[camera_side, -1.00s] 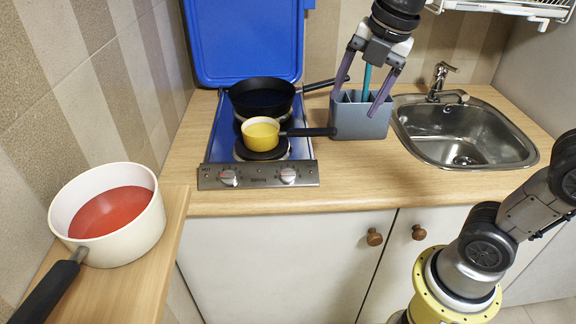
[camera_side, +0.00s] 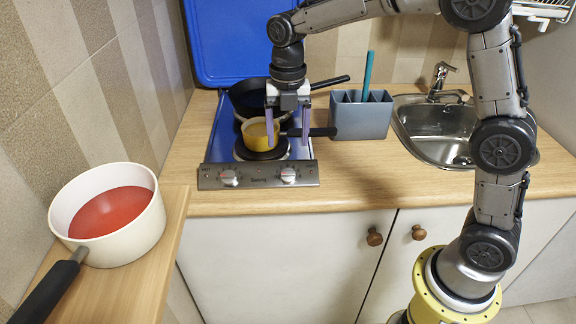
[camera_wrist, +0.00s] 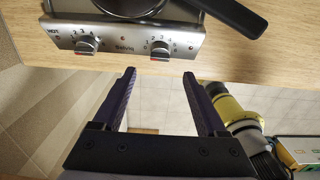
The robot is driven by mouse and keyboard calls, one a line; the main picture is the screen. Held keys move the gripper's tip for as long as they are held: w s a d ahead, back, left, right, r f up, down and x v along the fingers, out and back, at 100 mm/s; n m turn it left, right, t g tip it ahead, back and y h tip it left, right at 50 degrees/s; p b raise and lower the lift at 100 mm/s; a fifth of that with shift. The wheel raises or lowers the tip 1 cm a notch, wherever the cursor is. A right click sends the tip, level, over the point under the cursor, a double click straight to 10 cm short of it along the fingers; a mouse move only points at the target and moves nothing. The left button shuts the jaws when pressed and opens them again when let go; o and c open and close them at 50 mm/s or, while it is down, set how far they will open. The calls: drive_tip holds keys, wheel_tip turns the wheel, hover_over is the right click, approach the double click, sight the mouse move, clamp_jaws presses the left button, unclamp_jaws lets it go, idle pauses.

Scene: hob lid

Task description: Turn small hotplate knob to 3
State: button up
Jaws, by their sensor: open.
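The hob's front panel (camera_side: 258,176) carries two knobs, a left knob (camera_side: 228,178) and a right knob (camera_side: 288,175). In the wrist view the left knob (camera_wrist: 87,46) and right knob (camera_wrist: 160,49) each have a printed number scale. I cannot tell which one serves the small hotplate, nor read their exact settings. My gripper (camera_side: 288,142) is open and empty, pointing down, above the right knob in the side view. In the wrist view its fingertips (camera_wrist: 159,76) lie to either side of the right knob's line, apart from the knob.
A yellow saucepan (camera_side: 257,136) stands on the front hotplate, partly behind my fingers, its dark handle pointing right. A black pan (camera_side: 245,100) stands behind it. The blue lid (camera_side: 232,45) is raised. A grey utensil holder (camera_side: 360,118) and sink (camera_side: 455,130) stand right.

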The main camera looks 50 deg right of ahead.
sight(288, 171)
wheel_tip(288, 171, down, 9)
drive_tip(key=shift+r, duration=0.1)
drive_tip(key=shift+c, duration=0.2)
clamp_jaws()
idle(0.4)
